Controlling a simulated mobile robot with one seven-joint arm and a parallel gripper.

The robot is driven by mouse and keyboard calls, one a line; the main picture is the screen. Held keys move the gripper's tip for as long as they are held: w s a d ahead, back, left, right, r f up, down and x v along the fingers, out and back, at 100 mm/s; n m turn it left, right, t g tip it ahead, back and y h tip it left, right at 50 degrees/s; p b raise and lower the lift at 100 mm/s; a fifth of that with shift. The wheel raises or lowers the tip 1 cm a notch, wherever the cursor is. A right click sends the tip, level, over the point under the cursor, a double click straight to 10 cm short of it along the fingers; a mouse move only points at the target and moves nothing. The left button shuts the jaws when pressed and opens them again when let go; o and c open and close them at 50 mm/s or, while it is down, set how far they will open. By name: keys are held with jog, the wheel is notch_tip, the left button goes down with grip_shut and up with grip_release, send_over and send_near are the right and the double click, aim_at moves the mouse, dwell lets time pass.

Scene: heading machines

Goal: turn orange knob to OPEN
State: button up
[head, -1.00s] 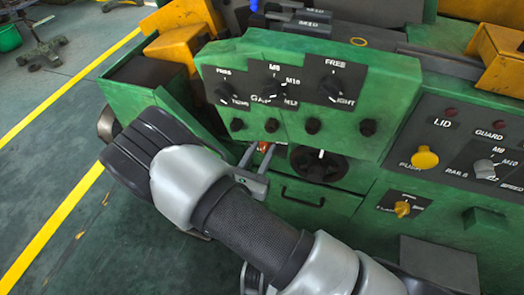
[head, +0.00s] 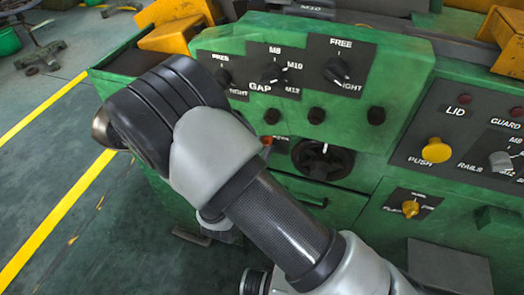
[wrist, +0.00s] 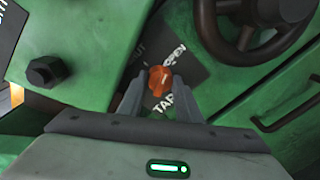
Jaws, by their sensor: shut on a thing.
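In the wrist view the orange knob (wrist: 160,79) sits on a dark plate with white lettering. OPEN is at its upper right, partly hidden lettering ending in UT at its upper left, and lettering beginning TAR below it. Which label the knob points to is hard to tell. My gripper (wrist: 159,88) has one finger on each side of the knob and is shut on it. In the head view only a small orange bit of the knob (head: 267,141) shows beside my wrist, which hides the fingers.
A black handwheel (head: 323,158) is right of the knob. A dark hex fitting (wrist: 47,71) is left of it in the wrist view. A panel of black dials (head: 272,73) stands above. A yellow push button (head: 436,150) and a small yellow knob (head: 410,208) are farther right.

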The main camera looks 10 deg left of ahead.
jog(key=m+b, duration=0.4)
jog(key=shift+f, duration=0.1)
dwell(0.4)
jog(key=o, duration=1)
jog(key=shift+y, duration=0.3)
jog(key=shift+o, duration=0.2)
jog(key=s+a+r, duration=0.1)
jog(key=s, duration=1.6)
jog(key=shift+s+r+p, duration=0.15)
jog(key=shift+s+p, duration=0.05)
jog(key=shift+p, duration=0.1)
jog(key=shift+a, duration=0.15)
